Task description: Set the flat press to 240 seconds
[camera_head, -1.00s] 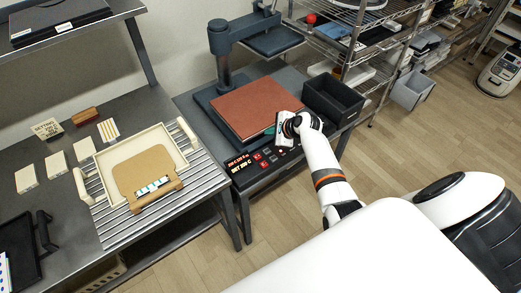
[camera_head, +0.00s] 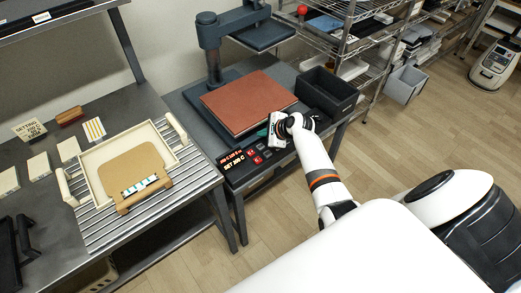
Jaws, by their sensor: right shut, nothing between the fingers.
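The flat press stands on a dark table in the middle, with a reddish-brown pad (camera_head: 248,102) on its bed and its upper plate (camera_head: 263,34) swung off to the back right. On its front edge is the control panel with a lit red display (camera_head: 233,161) and small red and white buttons (camera_head: 258,155). The display text is too small to read surely. My right gripper (camera_head: 275,130) is shut and empty at the right part of the panel, hiding what lies under it. I cannot tell whether it touches a button. My left gripper is not in view.
A dark open bin (camera_head: 327,92) stands right of the press. On the left table a cream tray (camera_head: 92,167) with a tan board (camera_head: 135,173) sits on a slatted rack. A card sign (camera_head: 29,129) stands behind. Wire shelves (camera_head: 350,40) are at the back right.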

